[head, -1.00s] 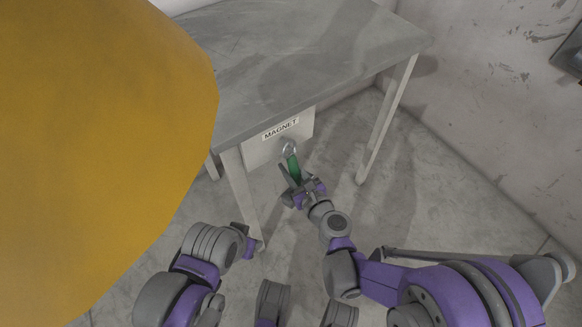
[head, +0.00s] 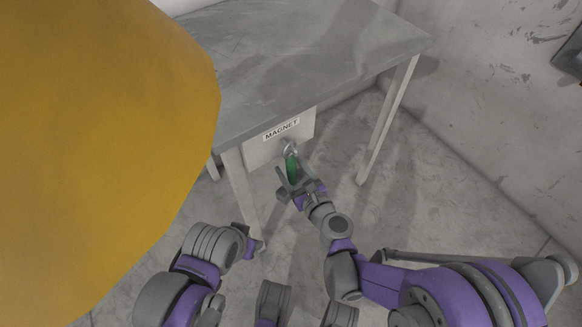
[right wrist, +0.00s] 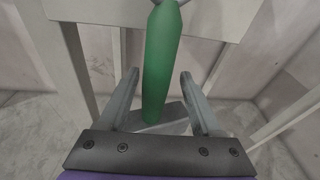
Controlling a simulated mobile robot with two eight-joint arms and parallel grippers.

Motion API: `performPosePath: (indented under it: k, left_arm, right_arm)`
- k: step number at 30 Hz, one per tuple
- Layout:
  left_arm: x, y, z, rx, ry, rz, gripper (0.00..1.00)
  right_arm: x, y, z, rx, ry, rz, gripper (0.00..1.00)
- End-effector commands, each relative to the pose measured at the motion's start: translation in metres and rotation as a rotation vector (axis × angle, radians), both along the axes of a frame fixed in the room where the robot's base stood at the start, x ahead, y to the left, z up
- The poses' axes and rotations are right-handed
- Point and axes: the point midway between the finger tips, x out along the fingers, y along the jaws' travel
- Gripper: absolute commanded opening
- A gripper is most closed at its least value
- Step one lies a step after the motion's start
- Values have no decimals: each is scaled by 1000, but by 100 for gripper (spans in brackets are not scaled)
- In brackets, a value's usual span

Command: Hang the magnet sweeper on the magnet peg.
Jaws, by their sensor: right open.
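The magnet sweeper's green handle (head: 292,168) hangs upright below the MAGNET label (head: 281,129), its grey upper end (head: 290,147) at the front of the plate. It seems to hang on the magnet peg, but the peg itself is too small to make out. My right gripper (head: 294,180) is open, with one finger on each side of the handle. In the right wrist view the green handle (right wrist: 162,65) stands between the spread fingers (right wrist: 159,78), with a gap on both sides. My left gripper (head: 257,244) is low, near the table's front leg; its jaws are unclear.
The plate (head: 255,153) is fixed under the front edge of a grey table (head: 320,60), whose top is bare. A large yellow body (head: 100,150) fills the left of the head view. Table legs (head: 388,120) stand on both sides of the plate. Floor to the right is clear.

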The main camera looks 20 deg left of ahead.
Motion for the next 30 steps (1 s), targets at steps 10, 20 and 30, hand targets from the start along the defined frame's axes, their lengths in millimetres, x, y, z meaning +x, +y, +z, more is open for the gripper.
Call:
performPosePath:
  k: [10, 20, 30]
  left_arm:
    - [-2, 0, 10, 0, -1, 0, 50]
    - [-3, 0, 14, 0, -2, 0, 50]
    - [-3, 0, 14, 0, -2, 0, 50]
  right_arm:
    - [-43, -43, 13, -1, 0, -3, 66]
    - [-73, -71, 20, 0, 0, -1, 66]
    - [-74, -72, 21, 0, 0, 0, 66]
